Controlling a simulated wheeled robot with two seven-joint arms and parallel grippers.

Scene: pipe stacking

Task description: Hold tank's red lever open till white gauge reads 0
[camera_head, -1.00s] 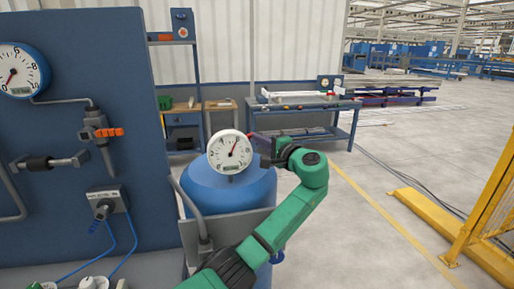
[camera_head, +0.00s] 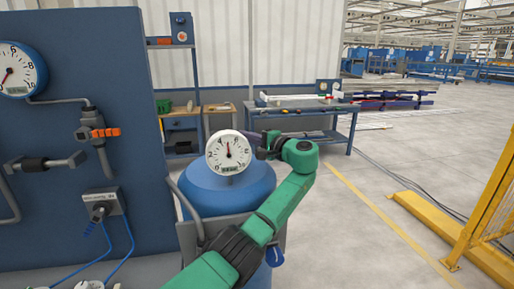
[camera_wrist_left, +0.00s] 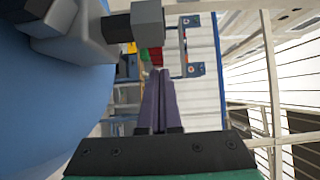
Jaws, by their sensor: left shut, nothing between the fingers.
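The blue tank (camera_head: 232,190) stands in the middle of the head view with the white gauge (camera_head: 228,152) on top. The gauge's needle points nearly straight up, slightly left; its small digital readout is unreadable. My left gripper (camera_head: 259,146) is just right of the gauge at the tank's top. In the left wrist view its fingers (camera_wrist_left: 157,88) are shut together with nothing between them. A small red piece (camera_wrist_left: 156,56), perhaps the lever, shows just beyond the fingertips below a grey block (camera_wrist_left: 147,20). I cannot tell whether they touch. The lever is not clear in the head view.
A blue panel (camera_head: 75,190) with a blue-rimmed gauge (camera_head: 18,70), an orange-handled valve (camera_head: 104,132) and cables stands at the left. A workbench (camera_head: 310,120) is behind the tank. A yellow barrier (camera_head: 440,225) is at the right. The floor between is open.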

